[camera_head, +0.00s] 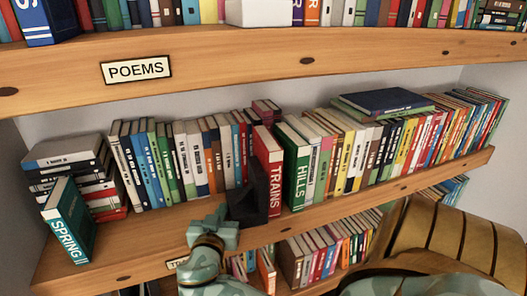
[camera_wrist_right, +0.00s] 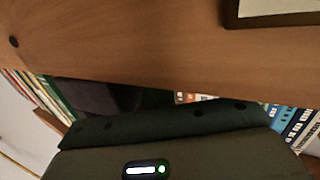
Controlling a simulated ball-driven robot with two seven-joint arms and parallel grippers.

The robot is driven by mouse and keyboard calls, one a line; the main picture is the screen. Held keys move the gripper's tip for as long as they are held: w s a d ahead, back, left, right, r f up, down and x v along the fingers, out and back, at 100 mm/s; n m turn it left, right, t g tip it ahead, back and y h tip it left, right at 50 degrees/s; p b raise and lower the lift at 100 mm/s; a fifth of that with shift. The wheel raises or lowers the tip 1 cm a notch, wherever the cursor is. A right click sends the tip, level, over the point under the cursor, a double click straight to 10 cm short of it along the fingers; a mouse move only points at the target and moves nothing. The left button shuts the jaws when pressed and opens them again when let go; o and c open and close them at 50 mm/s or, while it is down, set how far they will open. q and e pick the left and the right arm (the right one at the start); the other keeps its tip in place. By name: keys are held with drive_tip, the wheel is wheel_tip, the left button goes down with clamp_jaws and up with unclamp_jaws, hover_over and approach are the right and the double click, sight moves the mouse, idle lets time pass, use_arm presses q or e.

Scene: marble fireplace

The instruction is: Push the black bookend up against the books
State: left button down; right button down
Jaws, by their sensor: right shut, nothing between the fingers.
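The black bookend (camera_head: 249,200) stands on the middle shelf, in front of the row, between the books on its left and the red TRAINS book (camera_head: 273,175). It overlaps part of TRAINS, and I cannot tell whether it touches any book. The green HILLS book (camera_head: 298,170) stands just right of TRAINS. My right gripper (camera_head: 217,222) is shut and empty, at the shelf's front edge, just left of the bookend's lower end. Whether they touch is unclear. In the right wrist view, a dark patch (camera_wrist_right: 100,97) beyond my gripper body may be the bookend. My left gripper is out of view.
A teal SPRING book (camera_head: 68,222) leans before a flat stack (camera_head: 68,165) at the left. Upright books (camera_head: 180,160) fill the shelf. The POEMS shelf (camera_head: 230,52) hangs above; a lower shelf holds more books (camera_head: 315,255).

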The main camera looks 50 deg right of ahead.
sight(234, 210)
drive_tip(key=shift+s+d+f, duration=0.1)
drive_tip(key=shift+s+d, duration=0.3)
drive_tip(key=shift+d, duration=0.2)
drive_tip(key=shift+s+d+f, duration=0.1)
drive_tip(key=shift+s+d, duration=0.25)
drive_tip(key=shift+d, duration=0.25)
drive_tip(key=shift+s+d, duration=0.15)
drive_tip(key=shift+d, duration=0.1)
drive_tip(key=shift+a, duration=0.1)
drive_tip(key=shift+w+a+f+b, duration=0.1)
drive_tip(key=shift+w+a+b, duration=0.25)
drive_tip(key=shift+a+b, duration=0.1)
drive_tip(key=shift+w+a+b, duration=0.45)
drive_tip(key=shift+w+a, duration=0.1)
drive_tip(key=shift+a, duration=0.35)
